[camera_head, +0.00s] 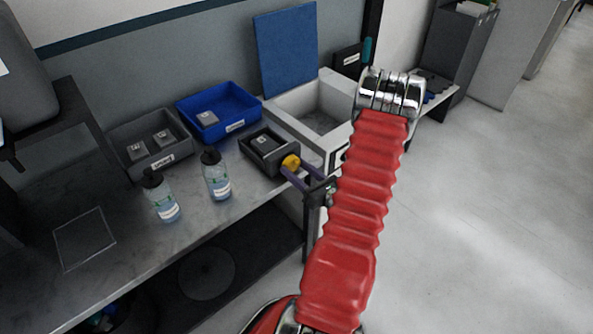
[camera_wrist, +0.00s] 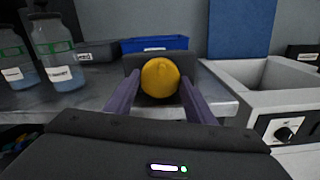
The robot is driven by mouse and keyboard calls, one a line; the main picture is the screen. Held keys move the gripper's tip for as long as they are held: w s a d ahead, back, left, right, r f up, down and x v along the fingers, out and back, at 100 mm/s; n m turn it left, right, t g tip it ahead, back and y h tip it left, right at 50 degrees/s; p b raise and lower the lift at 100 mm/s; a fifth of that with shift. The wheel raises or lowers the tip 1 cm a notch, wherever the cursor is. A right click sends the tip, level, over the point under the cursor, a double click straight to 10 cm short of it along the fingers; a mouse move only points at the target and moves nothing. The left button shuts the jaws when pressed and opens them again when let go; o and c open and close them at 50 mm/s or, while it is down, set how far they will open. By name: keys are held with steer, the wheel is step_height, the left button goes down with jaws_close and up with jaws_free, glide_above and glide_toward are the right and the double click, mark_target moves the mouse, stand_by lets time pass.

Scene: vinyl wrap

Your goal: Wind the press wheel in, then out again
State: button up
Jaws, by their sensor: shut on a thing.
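The press (camera_head: 262,143) is a dark box-shaped unit near the front edge of the bench. Its yellow wheel (camera_head: 291,162) faces outward on the side toward my arm. In the wrist view the round yellow wheel (camera_wrist: 161,78) sits between the two purple fingers of my gripper (camera_wrist: 158,92). My gripper also shows in the head view (camera_head: 294,172), shut on the wheel. The fingers lie on the wheel's left and right sides. The press behind the wheel is partly hidden in the wrist view.
Two labelled bottles (camera_head: 216,176) (camera_head: 161,196) stand left of the press. A blue bin (camera_head: 240,129) and a grey bin (camera_head: 168,165) with small blocks are behind. A white open basin (camera_head: 339,91) with a control knob (camera_wrist: 284,133) is to the right.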

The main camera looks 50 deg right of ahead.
steer(key=m, duration=0.5)
stand_by(0.5)
steer(key=o, duration=1)
steer(key=shift+o, duration=0.2)
steer(key=shift+m, duration=0.3)
steer(key=shift+s+f, duration=0.1)
steer(key=shift+s, duration=0.05)
